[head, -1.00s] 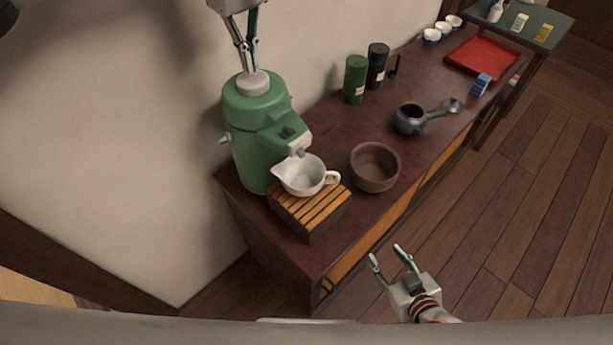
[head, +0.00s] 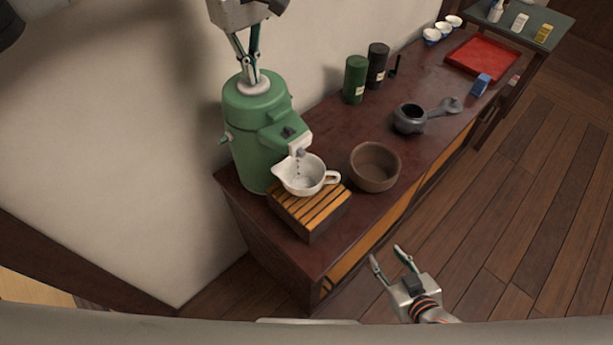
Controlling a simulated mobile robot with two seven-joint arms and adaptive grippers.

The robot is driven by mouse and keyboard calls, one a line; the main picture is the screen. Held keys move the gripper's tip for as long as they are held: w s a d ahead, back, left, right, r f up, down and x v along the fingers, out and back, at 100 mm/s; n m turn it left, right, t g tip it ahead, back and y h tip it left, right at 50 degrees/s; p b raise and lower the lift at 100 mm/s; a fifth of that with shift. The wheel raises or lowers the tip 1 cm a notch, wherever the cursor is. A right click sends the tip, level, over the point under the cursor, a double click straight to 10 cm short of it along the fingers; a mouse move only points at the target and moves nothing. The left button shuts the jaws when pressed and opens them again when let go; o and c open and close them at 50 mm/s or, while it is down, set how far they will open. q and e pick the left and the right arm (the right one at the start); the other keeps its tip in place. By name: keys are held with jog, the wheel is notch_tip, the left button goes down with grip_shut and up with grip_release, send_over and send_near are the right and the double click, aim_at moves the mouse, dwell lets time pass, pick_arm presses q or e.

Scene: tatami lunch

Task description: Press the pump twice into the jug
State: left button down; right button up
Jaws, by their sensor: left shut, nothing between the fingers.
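The green pump pot (head: 255,130) stands at the left end of the dark red cabinet. My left gripper (head: 253,81) is shut and empty, its fingertips pointing down onto the pale round pump button (head: 254,88), which sits low in the pot's lid. The white jug (head: 304,176) stands upright on a slatted wooden stand (head: 310,212), under the pot's spout (head: 300,146). Small dark drops show between the spout and the jug's inside. My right gripper (head: 385,252) is open and empty, low in front of the cabinet, away from the pot.
A brown bowl (head: 375,168) stands right of the jug. Behind are a green canister (head: 355,80), a black canister (head: 377,66) and a dark teapot (head: 409,119). A red tray (head: 483,57) lies farther back. The wall is close behind the pot.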

pick_arm(q)
jog(key=shift+f, duration=0.5)
jog(key=shift+r, duration=0.1)
jog(key=shift+r+p, duration=0.9)
jog(key=shift+p, duration=0.3)
jog(key=shift+r+p, duration=0.3)
jog(key=shift+r, duration=0.7)
jog(key=shift+f, duration=0.1)
